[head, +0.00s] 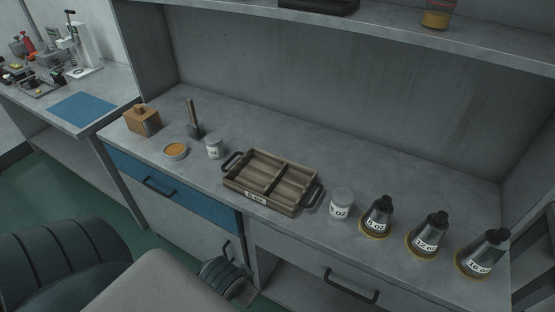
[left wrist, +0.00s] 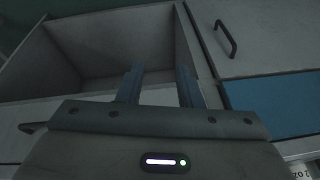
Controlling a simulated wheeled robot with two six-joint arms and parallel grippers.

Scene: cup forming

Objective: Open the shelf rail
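No part is labelled as the shelf rail; the dark bar handles are the rail-like parts I see. One is on the blue drawer (head: 200,202), one is on the grey right drawer (head: 350,285), and one is on the grey door below the blue drawer. All fronts look closed. In the left wrist view, which looks upside down, my left gripper (left wrist: 158,80) is open and empty, its fingers apart before an open compartment (left wrist: 110,40). The door handle (left wrist: 226,38) and another dark handle (left wrist: 33,127) lie on either side. My right gripper is out of view.
The counter holds a wooden tray (head: 257,193), a wooden box (head: 142,121), an orange dish (head: 176,150), white-labelled jars and dark bottles (head: 377,215). An upper shelf (head: 330,23) overhangs it. A side table with a blue mat (head: 84,108) stands left.

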